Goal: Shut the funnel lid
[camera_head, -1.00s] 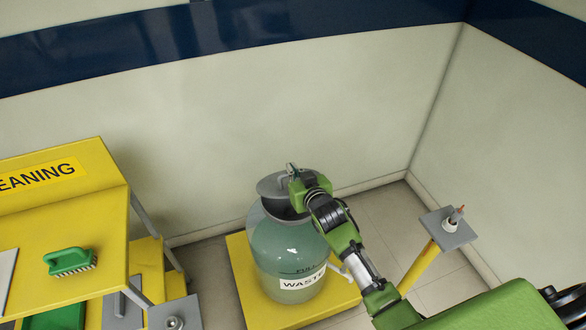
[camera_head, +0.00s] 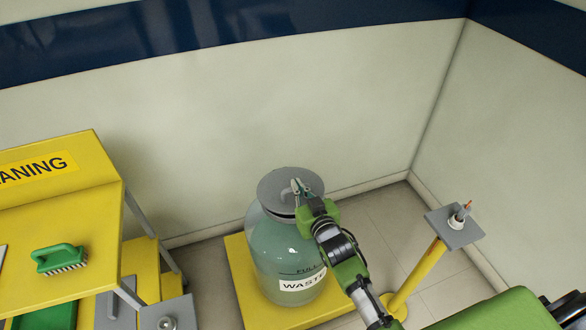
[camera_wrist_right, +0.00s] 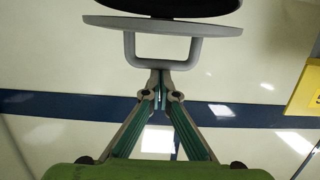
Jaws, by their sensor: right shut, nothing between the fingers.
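The grey round funnel lid (camera_head: 275,184) sits on top of the glass waste bottle (camera_head: 275,248). It lies nearly flat, with a thin dark gap under its front edge. In the right wrist view the lid (camera_wrist_right: 185,25) is almost edge-on, with a dark round part beyond it. Its grey loop handle (camera_wrist_right: 130,52) points at my right gripper (camera_wrist_right: 162,90). That gripper also shows over the lid in the head view (camera_head: 298,187). Its fingers are shut and empty, with the tips at the handle's bar; contact is unclear. My left gripper is out of view.
The bottle stands on a yellow platform (camera_head: 243,290). A yellow cleaning cart (camera_head: 70,210) with a green brush (camera_head: 60,258) is at the left. A grey-topped yellow post (camera_head: 440,218) stands at the right. The wall is close behind the bottle.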

